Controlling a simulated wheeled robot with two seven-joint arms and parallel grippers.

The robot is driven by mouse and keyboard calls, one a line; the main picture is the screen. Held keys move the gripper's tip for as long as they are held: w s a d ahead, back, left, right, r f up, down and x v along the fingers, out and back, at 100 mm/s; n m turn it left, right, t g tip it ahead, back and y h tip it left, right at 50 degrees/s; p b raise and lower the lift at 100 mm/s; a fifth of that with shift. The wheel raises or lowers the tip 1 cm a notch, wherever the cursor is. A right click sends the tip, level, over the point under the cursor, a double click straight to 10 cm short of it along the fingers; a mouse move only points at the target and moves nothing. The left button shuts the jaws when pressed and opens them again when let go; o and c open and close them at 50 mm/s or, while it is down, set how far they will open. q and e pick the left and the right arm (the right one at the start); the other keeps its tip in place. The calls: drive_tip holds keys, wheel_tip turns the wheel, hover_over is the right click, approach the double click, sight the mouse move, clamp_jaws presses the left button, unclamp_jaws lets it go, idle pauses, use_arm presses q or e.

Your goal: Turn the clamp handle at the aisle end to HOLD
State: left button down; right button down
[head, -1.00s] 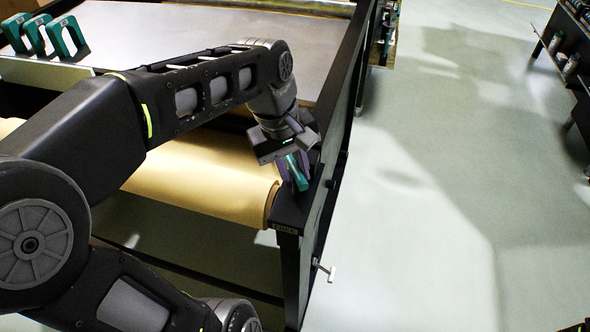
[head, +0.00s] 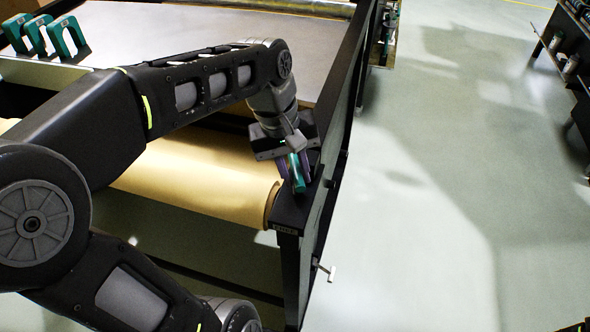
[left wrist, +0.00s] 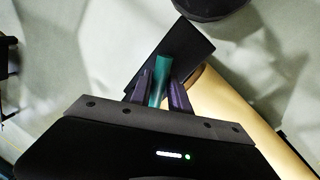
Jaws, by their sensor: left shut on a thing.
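The clamp handle is a small green lever (head: 297,175) on top of the black end post (head: 290,212) at the aisle end of the roll stand. My left gripper (head: 298,168) points down over the post and is shut on the handle. In the left wrist view the green handle (left wrist: 160,80) stands between the two dark fingers (left wrist: 161,92), with the black post top (left wrist: 185,52) behind it. A small label on the post front is too small to read. My right gripper is not in view.
The kraft roll (head: 205,180) lies just left of the post, under the grey table top (head: 215,45). A small white-tipped crank (head: 325,271) sticks out of the post's side. The aisle floor (head: 420,220) on the right is clear.

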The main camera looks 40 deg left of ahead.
use_arm(q)
drive_tip(key=m+p, duration=0.1)
drive_tip(key=m, duration=0.4)
drive_tip(key=shift+w+d+g, duration=0.1)
drive_tip(key=shift+w+g, duration=0.05)
drive_tip(key=shift+g, duration=0.25)
drive_tip(key=c, duration=1.3)
unclamp_jaws()
drive_tip(key=shift+o, duration=0.2)
wheel_tip(320, 180, up, 8)
drive_tip(key=a+p, duration=0.1)
drive_tip(key=shift+s+a+f, duration=0.15)
drive_tip(key=shift+s+a, duration=0.1)
